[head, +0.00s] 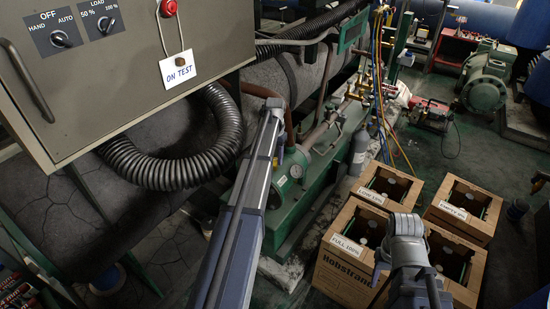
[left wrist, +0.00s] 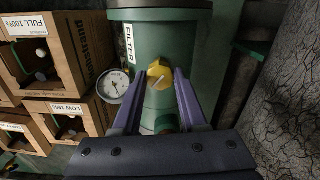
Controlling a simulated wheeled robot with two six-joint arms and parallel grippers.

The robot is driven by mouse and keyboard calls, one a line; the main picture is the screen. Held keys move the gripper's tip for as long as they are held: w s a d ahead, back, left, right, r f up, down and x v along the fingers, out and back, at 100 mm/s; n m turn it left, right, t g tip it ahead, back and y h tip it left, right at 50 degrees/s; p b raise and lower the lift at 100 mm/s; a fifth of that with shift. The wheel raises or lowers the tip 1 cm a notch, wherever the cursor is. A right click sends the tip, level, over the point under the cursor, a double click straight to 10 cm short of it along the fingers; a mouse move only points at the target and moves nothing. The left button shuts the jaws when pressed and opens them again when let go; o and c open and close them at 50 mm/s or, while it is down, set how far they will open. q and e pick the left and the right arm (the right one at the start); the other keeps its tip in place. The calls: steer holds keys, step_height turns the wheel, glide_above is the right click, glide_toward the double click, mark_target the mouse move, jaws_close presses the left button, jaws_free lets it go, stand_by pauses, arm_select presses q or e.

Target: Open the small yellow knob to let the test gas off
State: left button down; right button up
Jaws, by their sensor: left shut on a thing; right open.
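The small yellow knob (left wrist: 159,74) sits on the front of the green filter housing (left wrist: 153,35), under its FILTER label. My left gripper (left wrist: 160,96) is shut on the yellow knob, one finger on each side. A round white gauge (left wrist: 113,86) is on the housing, left of the knob. My right gripper (head: 405,255) is over the cartons, apart from the housing; it is open, and its fingertips are hard to make out.
A grey control panel (head: 110,110) with an ON TEST tag (head: 178,69) overhangs at upper left. Hoses (head: 378,80) hang behind. A red-topped device (head: 430,112) stands on the floor.

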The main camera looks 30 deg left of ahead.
mark_target(275, 160)
arm_select(q)
steer(key=n, duration=0.4)
steer(key=shift+n, duration=0.4)
stand_by(0.4)
steer(key=shift+c, duration=2.2)
jaws_free()
steer(key=shift+r, duration=0.1)
step_height(275, 160, up, 8)
steer(key=p, duration=0.8)
steer(key=shift+f, duration=0.2)
